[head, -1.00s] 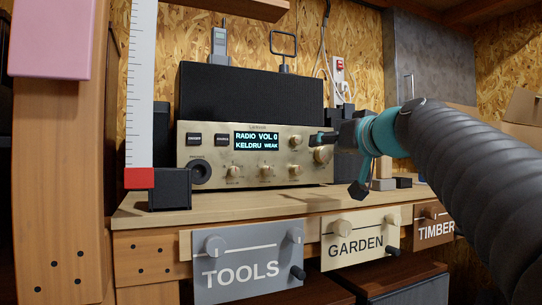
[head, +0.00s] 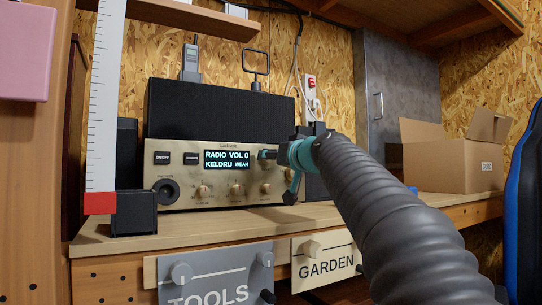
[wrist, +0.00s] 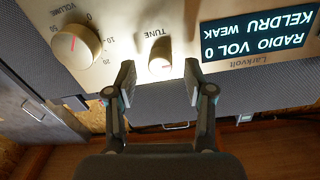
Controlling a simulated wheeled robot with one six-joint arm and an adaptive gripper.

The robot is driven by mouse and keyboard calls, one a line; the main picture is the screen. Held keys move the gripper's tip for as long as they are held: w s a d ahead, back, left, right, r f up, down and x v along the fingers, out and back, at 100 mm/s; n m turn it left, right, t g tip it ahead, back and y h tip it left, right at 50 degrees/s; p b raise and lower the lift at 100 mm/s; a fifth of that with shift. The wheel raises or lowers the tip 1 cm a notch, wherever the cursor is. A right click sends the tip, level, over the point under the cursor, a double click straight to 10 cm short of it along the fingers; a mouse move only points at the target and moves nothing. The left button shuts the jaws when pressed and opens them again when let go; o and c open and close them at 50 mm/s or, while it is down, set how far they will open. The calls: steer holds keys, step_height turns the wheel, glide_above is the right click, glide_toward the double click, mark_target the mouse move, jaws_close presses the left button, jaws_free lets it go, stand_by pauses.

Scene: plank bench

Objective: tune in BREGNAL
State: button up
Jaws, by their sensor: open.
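The radio (head: 215,197) has a brass-coloured front and stands on the bench. Its lit display (head: 227,159) reads "RADIO VOL 0" and "KELDRU WEAK". The display also shows, upside down, in the wrist view (wrist: 258,33). The TUNE knob (wrist: 160,56) is small and cream with a red mark, and the larger VOLUME knob (wrist: 76,45) is to its left in the wrist view. My gripper (wrist: 160,76) is open and empty, its fingertips on either side of the TUNE knob in the picture. Contact cannot be told. In the head view my gripper hides part of the radio's right side.
A white ruler with a red foot (head: 100,204) stands at the left. TOOLS (head: 215,278) and GARDEN (head: 328,258) panels hang on the bench front. A cardboard box (head: 455,162) is at the right.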

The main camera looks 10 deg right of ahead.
steer(key=shift+w+a, duration=0.2)
steer(key=shift+w, duration=0.4)
jaws_close()
steer(key=m+p, duration=0.4)
steer(key=m, duration=0.7)
steer(key=shift+g, duration=0.3)
steer(key=shift+m, duration=0.3)
stand_by(0.3)
